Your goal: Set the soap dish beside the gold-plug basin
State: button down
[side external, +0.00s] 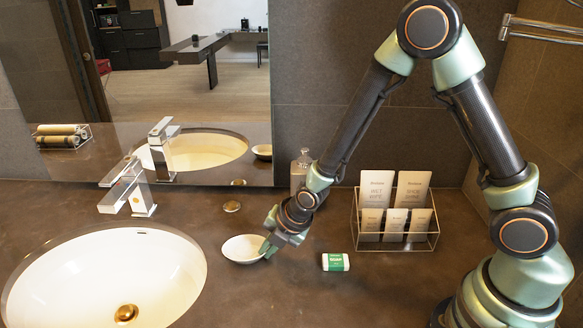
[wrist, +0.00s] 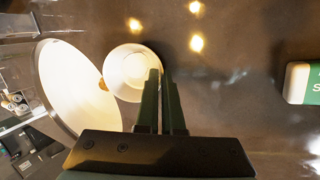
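The soap dish (side external: 240,249) is a shallow white oval bowl just right of the basin in the side view. My gripper (side external: 268,248) is at its right rim. In the wrist view the two dark green fingers (wrist: 162,75) are close together with the dish's (wrist: 125,72) rim between them, one finger inside and one outside. The dish looks level; whether it touches the counter I cannot tell. The white oval basin (side external: 60,280) has a gold plug (side external: 126,314). In the wrist view the dish overlaps the basin (wrist: 70,90) and partly hides the plug (wrist: 102,84).
A green-and-white soap box (side external: 335,262) lies right of the dish. A wire rack (side external: 395,243) of packets and a bottle (side external: 300,170) stand behind. A chrome faucet (side external: 128,190) is behind the basin, and a small gold disc (side external: 232,206) lies near the mirror. The front counter is clear.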

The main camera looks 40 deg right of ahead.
jog(key=shift+f, duration=0.1)
jog(key=c, duration=1.3)
grip_release()
jog(key=shift+v, duration=0.75)
jog(key=shift+s+d+r+m+h, duration=0.25)
jog(key=shift+s+d+r+m, duration=1.75)
jog(key=shift+r+m, duration=1.9)
jog(key=shift+s+d+r+m+h, duration=0.3)
jog(key=shift+s+d+r+m, duration=1.75)
jog(key=shift+r+m, duration=1.8)
jog(key=shift+s+d+r+m+h, duration=0.25)
jog(key=shift+s+d+r+m, duration=1.75)
jog(key=shift+r+m, duration=1.9)
